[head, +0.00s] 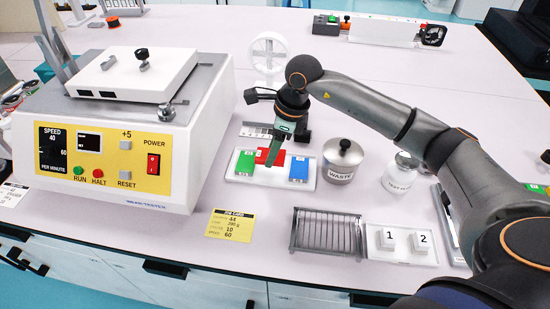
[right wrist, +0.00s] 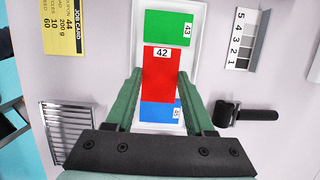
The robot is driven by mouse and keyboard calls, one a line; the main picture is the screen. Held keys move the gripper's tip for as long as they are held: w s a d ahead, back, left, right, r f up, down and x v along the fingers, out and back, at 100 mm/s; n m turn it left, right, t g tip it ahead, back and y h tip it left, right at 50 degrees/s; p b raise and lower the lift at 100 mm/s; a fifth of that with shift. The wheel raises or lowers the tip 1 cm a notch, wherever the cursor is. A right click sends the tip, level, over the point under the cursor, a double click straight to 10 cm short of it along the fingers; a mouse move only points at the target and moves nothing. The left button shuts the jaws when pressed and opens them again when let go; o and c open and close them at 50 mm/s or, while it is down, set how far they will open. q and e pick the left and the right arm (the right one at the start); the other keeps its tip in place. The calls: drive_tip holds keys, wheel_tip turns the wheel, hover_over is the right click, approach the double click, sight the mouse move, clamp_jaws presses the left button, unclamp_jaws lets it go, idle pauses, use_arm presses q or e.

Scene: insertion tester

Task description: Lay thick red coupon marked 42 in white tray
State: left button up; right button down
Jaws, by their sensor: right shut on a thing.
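The red coupon marked 42 (right wrist: 162,75) is between the two green fingers of my right gripper (right wrist: 162,78), which is shut on it. The tray also shows in the right wrist view (right wrist: 194,60). The red coupon lies between a green coupon marked 43 (right wrist: 168,27) and a blue coupon (right wrist: 160,111), overlapping the edges of both in that view. I cannot tell whether it touches the tray. My left gripper is not in view.
A lidded waste pot (head: 342,163) and a glass jar (head: 400,175) stand right of the tray. A wire rack (head: 326,232) and a plate with blocks 1 and 2 (head: 403,258) are in front. The tester machine (head: 110,150) is at left, a yellow job card (head: 230,224) near it.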

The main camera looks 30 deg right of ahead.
drive_tip(key=shift+d+f, duration=0.2)
drive_tip(key=shift+f, duration=0.05)
drive_tip(key=shift+w+d+f, duration=0.1)
drive_tip(key=shift+f, duration=0.8)
drive_tip(key=shift+w+d+f, duration=0.1)
drive_tip(key=shift+f, duration=0.75)
drive_tip(key=shift+f, duration=0.15)
drive_tip(key=shift+c, duration=1.3)
unclamp_jaws()
drive_tip(key=shift+r, duration=0.3)
drive_tip(key=v, duration=1.1)
drive_tip(key=shift+r, duration=0.35)
